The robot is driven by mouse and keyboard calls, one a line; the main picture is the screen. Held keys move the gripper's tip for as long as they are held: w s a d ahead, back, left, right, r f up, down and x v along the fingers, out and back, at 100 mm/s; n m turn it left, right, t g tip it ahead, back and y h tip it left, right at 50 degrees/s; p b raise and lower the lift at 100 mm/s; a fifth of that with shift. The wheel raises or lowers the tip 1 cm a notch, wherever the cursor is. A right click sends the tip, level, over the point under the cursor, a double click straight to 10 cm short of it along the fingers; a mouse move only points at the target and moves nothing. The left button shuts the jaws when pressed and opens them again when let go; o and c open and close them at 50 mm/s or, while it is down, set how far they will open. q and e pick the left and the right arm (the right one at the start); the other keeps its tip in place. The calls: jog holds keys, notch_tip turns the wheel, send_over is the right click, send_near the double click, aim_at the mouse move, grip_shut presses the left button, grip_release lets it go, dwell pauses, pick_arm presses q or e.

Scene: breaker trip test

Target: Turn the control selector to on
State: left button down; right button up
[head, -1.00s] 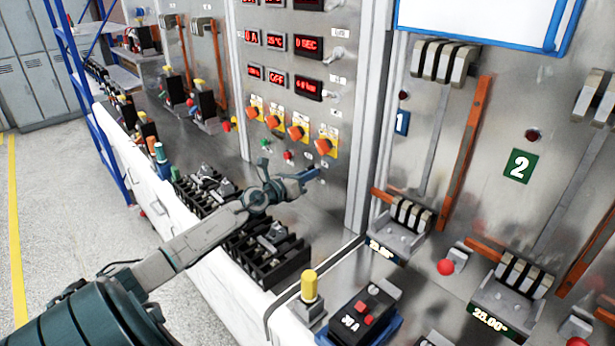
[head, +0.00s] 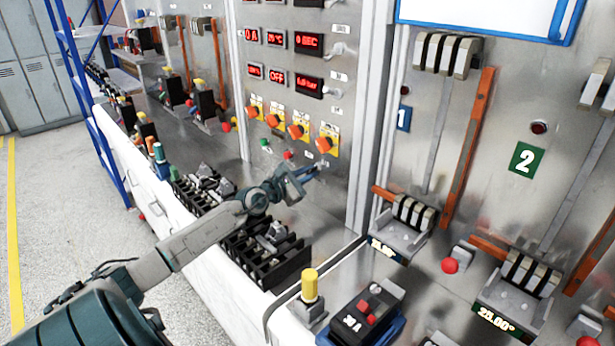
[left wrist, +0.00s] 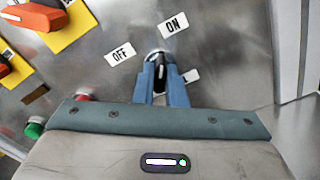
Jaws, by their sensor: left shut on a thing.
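The control selector is a small black knob with a white line, set in a round metal collar (left wrist: 155,55) on the steel panel. In the left wrist view it sits below an OFF label (left wrist: 121,53) at upper left and an ON label (left wrist: 173,24) at upper right. My left gripper (left wrist: 164,72) is shut on the knob, one blue finger on each side. The white line points roughly up the picture, between the labels. In the head view my left gripper (head: 316,171) reaches the lower panel, and the selector is mostly hidden there. My right gripper is not in view.
Several orange knobs on yellow plates (head: 297,131) sit above the gripper, with red displays (head: 309,86) higher up. A red button (left wrist: 82,97) and a green button (left wrist: 34,128) lie close to its left. A black rack (head: 265,262) stands below the arm.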

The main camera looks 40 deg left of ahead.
pick_arm(q)
jog(key=shift+m, duration=1.1)
jog(key=shift+b, duration=0.3)
jog(key=c, duration=1.5)
grip_release()
jog(key=shift+s+a+p, duration=0.15)
jog(key=shift+s+p, duration=0.45)
jog(key=shift+s, duration=1.2)
jog(key=shift+s+a+p, duration=0.15)
jog(key=shift+s+p, duration=0.5)
jog(key=shift+s, duration=1.15)
jog(key=shift+s+a+p, duration=0.15)
jog(key=shift+s+p, duration=0.45)
jog(key=shift+s, duration=1.2)
jog(key=shift+f, duration=0.1)
